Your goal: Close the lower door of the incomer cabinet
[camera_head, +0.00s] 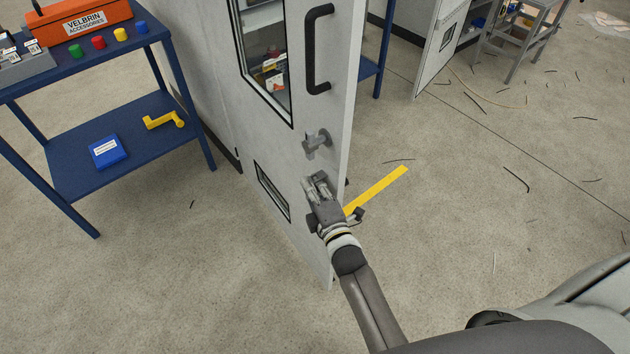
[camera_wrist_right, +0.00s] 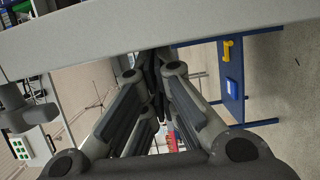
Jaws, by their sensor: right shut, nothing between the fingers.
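A tall light grey door (camera_head: 300,160) stands open in the middle of the head view, with a black pull handle (camera_head: 318,48), a grey lever (camera_head: 316,143), a window and a low dark-framed panel (camera_head: 273,190). Its upper end is cut off, so I cannot tell if it is the incomer's lower door. My right gripper (camera_head: 318,186) is shut and empty, in front of the door's face below the lever; contact is unclear. In the right wrist view, the gripper's fingers (camera_wrist_right: 155,75) meet below a grey panel edge (camera_wrist_right: 140,28). My left gripper is not in view.
A blue table (camera_head: 120,150) at the left holds an orange box (camera_head: 80,20), coloured knobs, a blue case (camera_head: 108,151) and a yellow crank (camera_head: 165,120). A yellow strip (camera_head: 378,190) is on the floor right of the door. Another open door (camera_head: 441,48) stands behind. The right floor has scattered dark scraps.

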